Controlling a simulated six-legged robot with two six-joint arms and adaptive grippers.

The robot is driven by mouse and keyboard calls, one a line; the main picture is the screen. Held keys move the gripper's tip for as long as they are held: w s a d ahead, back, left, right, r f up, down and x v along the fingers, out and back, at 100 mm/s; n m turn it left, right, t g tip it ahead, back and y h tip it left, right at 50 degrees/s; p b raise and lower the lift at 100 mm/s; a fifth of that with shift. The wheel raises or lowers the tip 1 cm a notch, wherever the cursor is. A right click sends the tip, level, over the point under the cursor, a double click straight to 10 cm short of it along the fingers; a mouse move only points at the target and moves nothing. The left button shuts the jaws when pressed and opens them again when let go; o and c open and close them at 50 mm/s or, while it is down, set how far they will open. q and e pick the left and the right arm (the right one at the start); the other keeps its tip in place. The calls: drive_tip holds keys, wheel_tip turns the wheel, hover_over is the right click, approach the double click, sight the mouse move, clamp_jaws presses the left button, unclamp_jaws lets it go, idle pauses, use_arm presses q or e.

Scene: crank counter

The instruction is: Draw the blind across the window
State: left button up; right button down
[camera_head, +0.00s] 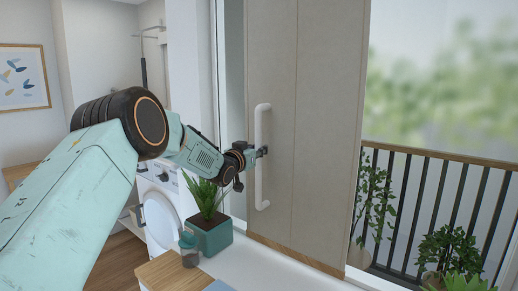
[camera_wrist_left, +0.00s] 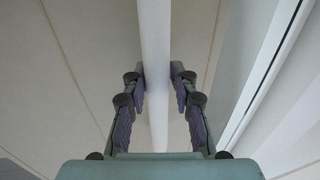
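The blind (camera_head: 303,130) is a tall beige panel. It covers the left part of the window (camera_head: 440,75), and the right part shows uncovered. A white upright bar handle (camera_head: 263,185) is fixed near the panel's left side. My left gripper (camera_head: 262,151) is at the middle of this handle. In the left wrist view, the handle (camera_wrist_left: 156,35) runs between the two fingers of the left gripper (camera_wrist_left: 157,76), with a fingertip close against each side of it. The fingers look shut on the bar. My right gripper is not in view.
A green pot with a spiky plant (camera_head: 210,232) stands on the white sill below my left forearm. A small jar (camera_head: 189,250) is beside it. A dark railing (camera_head: 445,195) and leafy plants (camera_head: 447,250) are at the right. A washing machine (camera_head: 160,215) stands behind my arm.

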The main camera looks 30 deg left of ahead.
use_arm(q)
drive_tip(key=o, duration=0.3)
drive_tip(key=shift+a+r, duration=0.2)
drive_tip(key=shift+o, duration=0.2)
drive_tip(key=s+d, duration=0.1)
drive_tip(key=s, duration=1.1)
drive_tip(key=shift+w+d, duration=0.1)
idle(0.4)
